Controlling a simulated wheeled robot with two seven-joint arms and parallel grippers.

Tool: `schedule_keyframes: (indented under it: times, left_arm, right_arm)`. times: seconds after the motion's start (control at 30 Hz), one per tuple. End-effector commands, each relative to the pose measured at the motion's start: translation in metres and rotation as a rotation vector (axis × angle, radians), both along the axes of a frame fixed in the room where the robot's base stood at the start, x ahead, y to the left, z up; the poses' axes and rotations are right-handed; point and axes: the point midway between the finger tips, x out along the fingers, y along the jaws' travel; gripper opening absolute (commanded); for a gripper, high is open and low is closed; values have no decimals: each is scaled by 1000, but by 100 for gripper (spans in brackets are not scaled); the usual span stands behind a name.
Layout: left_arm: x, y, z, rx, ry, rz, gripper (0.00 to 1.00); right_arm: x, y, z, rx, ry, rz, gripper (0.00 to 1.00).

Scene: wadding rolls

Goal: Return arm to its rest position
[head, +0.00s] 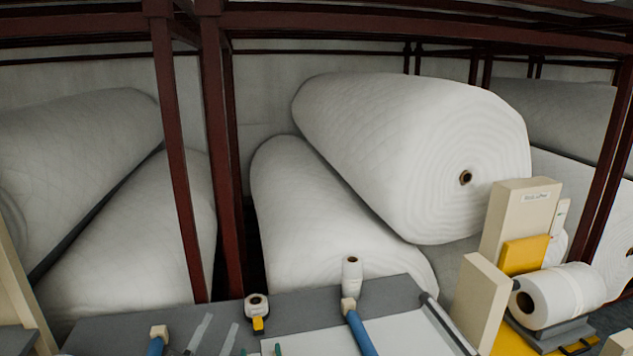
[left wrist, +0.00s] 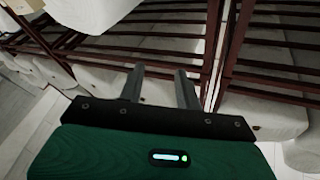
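My left gripper (left wrist: 159,72) shows in the left wrist view, with two grey fingers standing apart on a dark plate and a green body. Nothing is between the fingers, and they point towards dark red racks with white rolls. In the head view, two pale grey strips (head: 214,334) lie at the bottom left; I cannot tell whether they are my left fingers. My right gripper is not in view.
Large white wadding rolls (head: 385,150) lie stacked in a dark red rack (head: 220,150). A cream and yellow stand (head: 518,225) is right.

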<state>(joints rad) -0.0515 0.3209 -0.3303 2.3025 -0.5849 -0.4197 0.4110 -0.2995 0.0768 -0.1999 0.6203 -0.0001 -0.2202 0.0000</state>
Motion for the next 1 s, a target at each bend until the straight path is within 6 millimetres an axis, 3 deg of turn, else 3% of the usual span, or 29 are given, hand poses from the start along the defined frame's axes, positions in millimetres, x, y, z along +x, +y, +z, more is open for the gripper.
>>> schedule_keyframes:
  times: [0.03,0.17,0.3,0.4,0.6,0.83,1.0]
  left_arm:
    - [-5,12,-25,-27,105,53,34]
    - [-28,39,-90,-71,396,175,34]
    - [-74,57,-161,-91,728,259,34]
    - [-113,62,-201,-91,945,285,34]
    - [-185,63,-248,-78,1271,285,34]
    - [-258,57,-273,-56,1561,242,34]
    - [-241,56,-328,-50,1565,245,34]
  right_arm:
    - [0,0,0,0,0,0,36]
    - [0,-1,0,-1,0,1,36]
    - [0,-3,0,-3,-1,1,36]
    - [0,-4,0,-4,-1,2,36]
    - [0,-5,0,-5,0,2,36]
    - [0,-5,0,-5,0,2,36]
    - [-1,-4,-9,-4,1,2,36]
